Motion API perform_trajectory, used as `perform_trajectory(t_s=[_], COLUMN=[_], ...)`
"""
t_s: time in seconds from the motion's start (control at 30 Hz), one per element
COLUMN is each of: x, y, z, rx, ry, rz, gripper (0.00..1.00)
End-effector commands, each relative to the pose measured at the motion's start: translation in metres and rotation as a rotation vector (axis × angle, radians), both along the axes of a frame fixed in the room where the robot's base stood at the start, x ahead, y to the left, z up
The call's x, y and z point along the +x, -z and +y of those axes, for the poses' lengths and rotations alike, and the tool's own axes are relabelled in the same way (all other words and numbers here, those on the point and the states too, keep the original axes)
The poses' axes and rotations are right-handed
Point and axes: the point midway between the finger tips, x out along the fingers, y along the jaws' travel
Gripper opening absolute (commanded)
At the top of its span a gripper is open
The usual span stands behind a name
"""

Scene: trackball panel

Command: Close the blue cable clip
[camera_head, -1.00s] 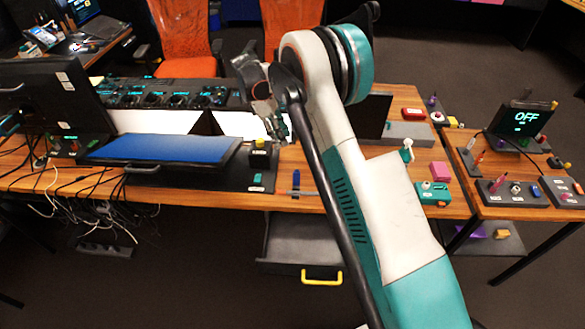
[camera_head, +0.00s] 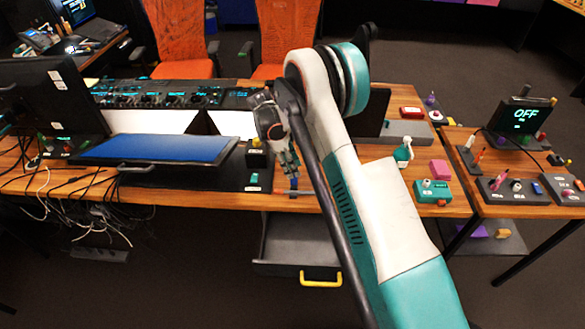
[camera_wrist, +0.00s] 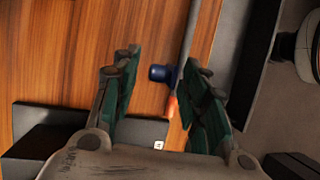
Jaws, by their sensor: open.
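The blue cable clip (camera_wrist: 159,73) shows in the wrist view between my fingertips, up against a thin grey cable (camera_wrist: 187,42) with an orange part (camera_wrist: 173,105). I cannot tell whether the clip is open or shut. In the head view the clip (camera_head: 294,184) is a small blue spot near the table's front edge. My gripper (camera_wrist: 161,62) is open, its dark green fingers on either side of the clip, apart from it. In the head view my gripper (camera_head: 290,170) points down just above the clip and partly hides the area.
An open grey drawer with a yellow handle (camera_head: 321,280) juts out below the table front. A black panel with a blue screen (camera_head: 160,148) lies to the left. A teal box (camera_head: 433,192) and pink block (camera_head: 439,169) stand to the right.

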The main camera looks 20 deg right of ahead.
Motion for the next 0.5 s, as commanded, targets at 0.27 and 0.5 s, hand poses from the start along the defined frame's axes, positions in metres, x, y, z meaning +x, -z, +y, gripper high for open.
perform_trajectory(t_s=[0.27, 0.5], x=[-0.0011, -0.0009], y=[0.0033, 0.0031], z=[-0.0013, -0.0013], rx=[0.0, 0.0], ry=[0.0, 0.0], rz=[0.0, 0.0], gripper=[0.41, 0.02])
